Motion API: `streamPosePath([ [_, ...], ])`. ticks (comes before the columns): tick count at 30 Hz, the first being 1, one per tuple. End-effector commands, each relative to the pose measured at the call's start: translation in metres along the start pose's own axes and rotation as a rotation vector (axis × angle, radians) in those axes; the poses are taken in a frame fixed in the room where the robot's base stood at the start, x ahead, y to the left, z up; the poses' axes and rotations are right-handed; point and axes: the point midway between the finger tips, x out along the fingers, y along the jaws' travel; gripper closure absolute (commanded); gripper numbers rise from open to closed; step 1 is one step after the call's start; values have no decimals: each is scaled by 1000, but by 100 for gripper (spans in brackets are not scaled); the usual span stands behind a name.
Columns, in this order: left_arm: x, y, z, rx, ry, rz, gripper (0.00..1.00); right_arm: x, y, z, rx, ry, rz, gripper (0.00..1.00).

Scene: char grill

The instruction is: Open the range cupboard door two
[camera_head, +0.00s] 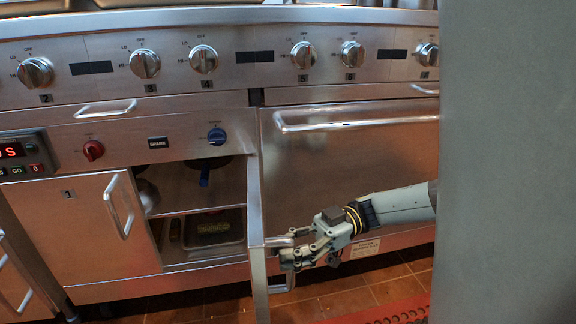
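Cupboard door two (256,215) stands swung outward and shows nearly edge-on, with the cupboard opening (203,205) uncovered to its left. Its metal handle (279,286) sticks out to the right near the lower part of the door. My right gripper (291,258) comes in from the right, with its fingertips at the handle and overlapping it. I cannot tell whether the fingers are closed around the bar or only touching it. My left gripper is not in view.
Door one (85,225) is shut at the left, with a slanted handle (118,206). A dark-topped container (215,228) lies in the cupboard. A large shut oven door (350,165) is behind my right arm. Tiled floor and a red mat (390,311) lie below.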

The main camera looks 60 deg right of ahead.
Motion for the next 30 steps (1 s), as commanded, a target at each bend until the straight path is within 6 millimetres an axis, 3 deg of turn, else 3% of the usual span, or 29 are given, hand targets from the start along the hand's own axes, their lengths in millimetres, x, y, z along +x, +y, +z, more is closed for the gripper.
streamPosePath([
  [1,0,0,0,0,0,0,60,0,0,0,-1,1,-1,75],
  [5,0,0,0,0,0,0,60,0,-1,0,1,1,-3,60],
  [16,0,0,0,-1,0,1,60,-8,-3,2,4,-1,-5,60],
  [30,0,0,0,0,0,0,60,-102,0,1,1,0,-2,60],
])
